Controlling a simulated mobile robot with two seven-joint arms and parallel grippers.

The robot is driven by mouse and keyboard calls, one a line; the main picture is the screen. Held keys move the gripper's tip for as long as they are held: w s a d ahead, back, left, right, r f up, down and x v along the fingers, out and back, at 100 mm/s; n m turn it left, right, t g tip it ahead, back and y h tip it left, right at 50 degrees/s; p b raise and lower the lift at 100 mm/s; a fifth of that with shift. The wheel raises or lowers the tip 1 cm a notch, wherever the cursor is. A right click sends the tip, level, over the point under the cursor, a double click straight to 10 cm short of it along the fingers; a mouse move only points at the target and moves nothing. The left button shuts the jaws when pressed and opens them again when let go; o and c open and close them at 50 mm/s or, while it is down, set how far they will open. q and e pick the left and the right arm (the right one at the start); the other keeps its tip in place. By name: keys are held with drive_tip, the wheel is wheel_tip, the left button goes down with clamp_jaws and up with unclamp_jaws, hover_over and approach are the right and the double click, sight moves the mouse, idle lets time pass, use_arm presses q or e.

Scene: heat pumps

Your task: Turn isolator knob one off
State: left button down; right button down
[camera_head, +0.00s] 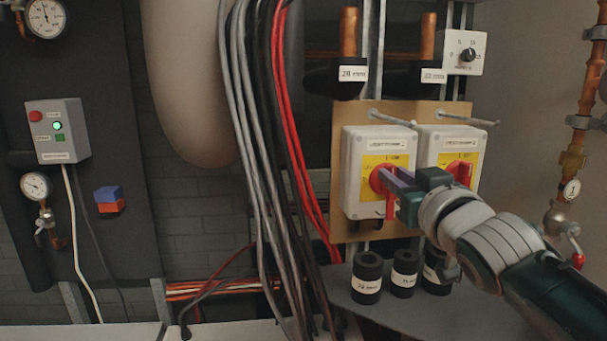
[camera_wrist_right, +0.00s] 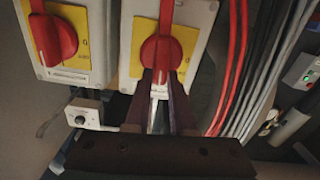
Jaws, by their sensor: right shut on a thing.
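Two white isolator boxes with yellow plates and red rotary knobs sit side by side on a brown board. The red knob of the left box (camera_head: 376,181), isolator one, is partly hidden by my right gripper (camera_head: 390,182). In the right wrist view the purple fingers (camera_wrist_right: 162,82) are shut on this knob (camera_wrist_right: 162,50), one on each side of its handle. The handle looks roughly upright. The second box's red knob (camera_head: 462,172) is partly behind the gripper; it also shows free in the wrist view (camera_wrist_right: 52,38). My left gripper is not in view.
Black and red cables (camera_head: 285,120) hang just left of the boxes. Black insulation pieces (camera_head: 367,278) stand on a grey shelf (camera_head: 345,300) below. Metal rods (camera_head: 390,117) jut out above the boxes. A control box (camera_head: 58,130) is at the far left.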

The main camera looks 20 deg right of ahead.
drive_tip(key=n+b, duration=0.1)
drive_tip(key=n, duration=0.3)
drive_tip(key=a+f+n+b, duration=0.1)
drive_tip(key=n, duration=0.3)
drive_tip(key=n+b, duration=0.1)
drive_tip(key=n, duration=0.4)
drive_tip(key=shift+w+a+f, duration=0.2)
drive_tip(key=shift+a, duration=0.1)
drive_tip(key=shift+f+n+b, duration=0.15)
drive_tip(key=shift+n, duration=0.8)
drive_tip(key=shift+f+n+b, duration=0.1)
drive_tip(key=shift+n+b, duration=0.05)
drive_tip(key=shift+n, duration=0.8)
drive_tip(key=c, duration=0.8)
unclamp_jaws()
drive_tip(key=shift+o, duration=0.2)
